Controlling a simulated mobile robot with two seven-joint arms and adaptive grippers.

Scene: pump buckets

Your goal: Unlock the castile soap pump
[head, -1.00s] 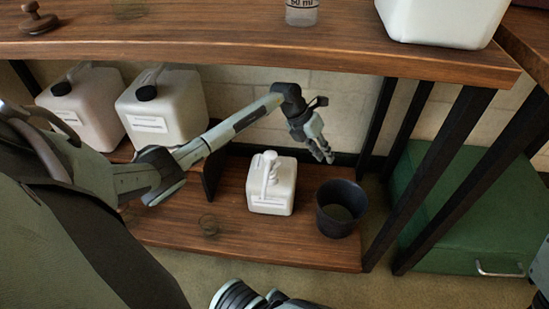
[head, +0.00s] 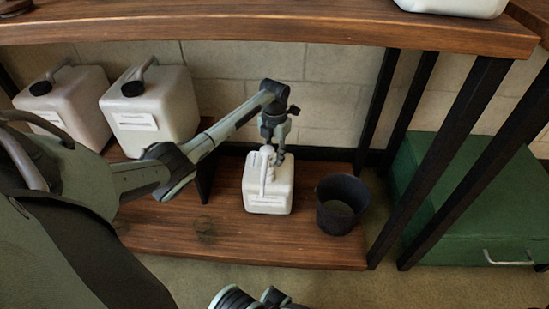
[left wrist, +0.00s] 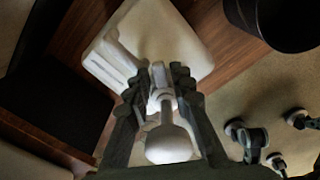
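The white castile soap pump bottle (head: 268,196) stands upright on the lower wooden shelf, with its white pump head on top. My left gripper (head: 272,153) is over the bottle, at its pump head, in the head view. In the left wrist view, the pump's rounded end (left wrist: 168,144) lies between the dark fingers of my left gripper (left wrist: 160,78). The fingers stand apart on either side of the pump; I cannot tell whether they touch it. The bottle's body (left wrist: 165,40) shows beyond the fingertips.
A black bucket (head: 338,218) stands just right of the bottle, on the same shelf (head: 160,235). Two large white jugs with black caps stand at left (head: 150,108). The wooden tabletop (head: 300,27) is overhead. A green box (head: 470,215) is beyond the dark legs at right.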

